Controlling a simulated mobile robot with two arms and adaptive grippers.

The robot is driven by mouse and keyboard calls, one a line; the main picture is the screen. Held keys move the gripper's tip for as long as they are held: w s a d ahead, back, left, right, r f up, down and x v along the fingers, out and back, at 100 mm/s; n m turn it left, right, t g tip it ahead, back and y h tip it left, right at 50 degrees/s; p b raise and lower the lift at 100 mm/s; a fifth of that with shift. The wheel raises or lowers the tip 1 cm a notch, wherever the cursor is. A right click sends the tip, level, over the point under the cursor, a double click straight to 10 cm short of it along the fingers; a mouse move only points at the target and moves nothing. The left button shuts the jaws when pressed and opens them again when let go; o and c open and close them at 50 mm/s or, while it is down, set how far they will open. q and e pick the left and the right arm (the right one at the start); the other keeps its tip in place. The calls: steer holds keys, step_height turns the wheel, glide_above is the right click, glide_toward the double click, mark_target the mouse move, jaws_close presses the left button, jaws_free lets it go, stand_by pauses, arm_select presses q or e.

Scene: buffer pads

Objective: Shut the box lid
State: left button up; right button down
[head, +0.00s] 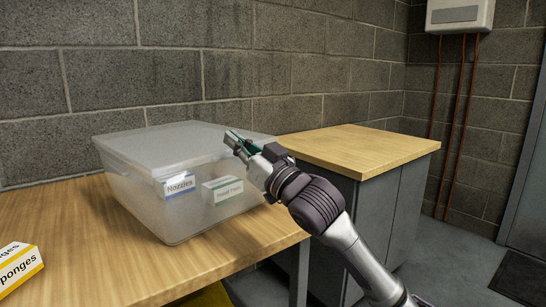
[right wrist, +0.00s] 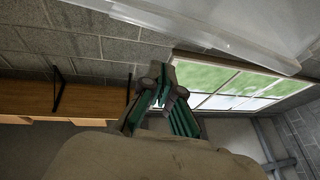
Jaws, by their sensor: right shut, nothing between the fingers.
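A translucent plastic box (head: 150,205) stands on the wooden table at the centre left in the head view. Its pale, frosted lid (head: 165,143) lies about flat across the top; I cannot tell if its edge is fully seated. My right gripper (head: 231,139) is shut and empty at the right part of the lid's front edge. I cannot tell if it touches the lid. In the right wrist view the shut fingers (right wrist: 162,88) show at the middle, and a pale translucent edge of the box or lid (right wrist: 235,25) crosses the top right. My left gripper is not in view.
Inside the box are a blue-labelled nozzles carton (head: 180,186) and a green-and-white carton (head: 222,189). A yellow-and-white sponges carton (head: 18,268) lies at the table's left front. A wood-topped grey cabinet (head: 365,148) stands to the right. The table (head: 110,265) is clear before the box.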

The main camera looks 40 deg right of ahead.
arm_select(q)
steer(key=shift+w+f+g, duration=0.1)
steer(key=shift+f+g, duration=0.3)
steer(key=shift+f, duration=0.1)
arm_select(e)
steer(key=r+v, duration=0.1)
steer(key=v, duration=0.8)
steer(key=shift+s, duration=0.6)
steer(key=shift+f, duration=0.1)
